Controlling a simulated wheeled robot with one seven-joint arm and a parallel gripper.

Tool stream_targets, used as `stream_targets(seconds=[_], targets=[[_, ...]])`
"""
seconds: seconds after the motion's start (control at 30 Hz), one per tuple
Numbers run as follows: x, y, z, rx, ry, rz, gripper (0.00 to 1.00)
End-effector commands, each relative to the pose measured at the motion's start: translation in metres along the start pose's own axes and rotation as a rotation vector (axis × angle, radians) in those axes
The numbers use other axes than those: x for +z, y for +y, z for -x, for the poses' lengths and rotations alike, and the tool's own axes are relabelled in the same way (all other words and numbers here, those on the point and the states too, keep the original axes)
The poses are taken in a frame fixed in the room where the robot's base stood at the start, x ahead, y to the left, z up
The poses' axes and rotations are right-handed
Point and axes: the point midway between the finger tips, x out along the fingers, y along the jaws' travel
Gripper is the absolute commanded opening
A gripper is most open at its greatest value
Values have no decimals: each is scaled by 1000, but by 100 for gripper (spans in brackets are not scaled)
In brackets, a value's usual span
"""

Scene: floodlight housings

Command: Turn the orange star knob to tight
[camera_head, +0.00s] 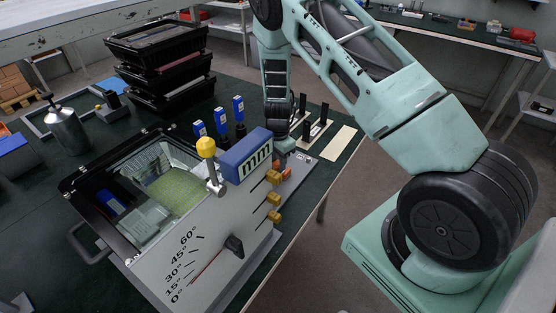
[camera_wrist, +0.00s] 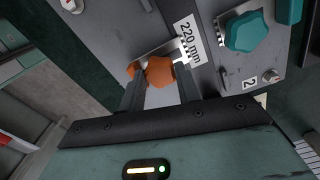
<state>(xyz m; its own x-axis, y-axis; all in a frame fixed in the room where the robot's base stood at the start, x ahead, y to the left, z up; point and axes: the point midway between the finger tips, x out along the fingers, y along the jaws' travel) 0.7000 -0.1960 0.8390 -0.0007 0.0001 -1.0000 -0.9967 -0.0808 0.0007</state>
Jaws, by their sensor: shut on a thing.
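The orange star knob (camera_wrist: 158,71) sits on the grey side face of the floodlight housing in the wrist view. My gripper (camera_wrist: 160,82) is around it, with one dark finger on each side, shut on the knob. In the head view my gripper (camera_head: 284,157) reaches down to the housing (camera_head: 220,237) on its far right side, close to a bit of orange (camera_head: 286,170). Most of the knob is hidden there. Its tightness cannot be told.
A teal knob (camera_wrist: 245,31) is right of the orange one, and a "220 mm" label (camera_wrist: 187,40) lies between them. Several yellow knobs (camera_head: 273,197) line the housing's side. A blue block (camera_head: 245,155) and yellow-topped post (camera_head: 207,147) stand close by. Black trays (camera_head: 160,70) are stacked behind.

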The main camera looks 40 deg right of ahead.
Motion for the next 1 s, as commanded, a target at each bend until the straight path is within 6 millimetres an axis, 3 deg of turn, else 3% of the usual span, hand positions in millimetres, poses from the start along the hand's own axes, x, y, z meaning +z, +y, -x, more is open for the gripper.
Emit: stream_targets(seconds=[0.67,0.7,0.77,1.0], targets=[[0,-1,1,-2,0,-62,10],[0,-1,1,-2,0,-61,38],[0,-1,1,-2,0,-61,55],[0,0,0,-1,0,-61,55]])
